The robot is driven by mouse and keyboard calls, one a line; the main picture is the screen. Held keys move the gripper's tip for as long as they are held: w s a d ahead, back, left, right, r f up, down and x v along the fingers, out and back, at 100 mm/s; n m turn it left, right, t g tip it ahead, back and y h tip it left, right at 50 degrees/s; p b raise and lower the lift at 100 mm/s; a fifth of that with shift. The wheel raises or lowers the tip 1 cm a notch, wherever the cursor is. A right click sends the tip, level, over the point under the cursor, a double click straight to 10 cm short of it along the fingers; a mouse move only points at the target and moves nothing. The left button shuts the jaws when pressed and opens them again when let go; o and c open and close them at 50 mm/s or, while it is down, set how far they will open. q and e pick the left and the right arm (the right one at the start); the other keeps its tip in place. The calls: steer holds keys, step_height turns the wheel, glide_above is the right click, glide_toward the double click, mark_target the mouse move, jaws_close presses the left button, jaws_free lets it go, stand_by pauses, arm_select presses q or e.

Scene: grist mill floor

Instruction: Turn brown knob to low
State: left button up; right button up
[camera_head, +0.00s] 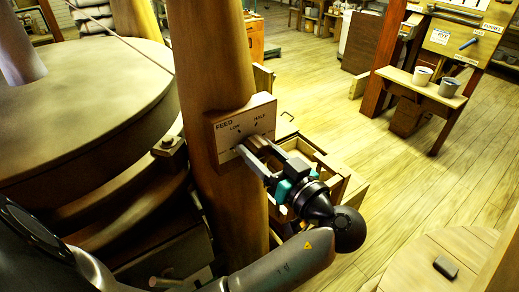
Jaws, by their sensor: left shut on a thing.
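A pale panel (226,140) lettered FEED is fixed to a thick round wooden post (212,55). The labels LOW and HALF with small marks can be read along its upper part; its lower right part is behind my gripper. My left gripper (256,150) reaches the face of the panel from the front right and is shut on the brown knob. The fingers hide most of the knob, so I cannot tell which mark it points to. My right gripper is not in view.
A large round millstone casing (75,100) fills the left. A wooden bin (345,185) stands just right of the post, behind my gripper. The plank floor (400,180) between is clear.

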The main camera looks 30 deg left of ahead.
arm_select(q)
steer(key=shift+c, duration=1.4)
steer(key=shift+m, duration=0.3)
steer(key=m+p, duration=0.3)
steer(key=m, duration=0.2)
steer(key=shift+r+p, duration=0.2)
steer(key=shift+p, duration=0.2)
steer(key=m+p, duration=0.3)
steer(key=m, duration=0.3)
steer(key=shift+f+p, duration=0.1)
steer(key=shift+p, duration=0.2)
steer(key=o, duration=1.4)
steer(key=shift+f, duration=0.1)
steer(key=shift+c, duration=0.2)
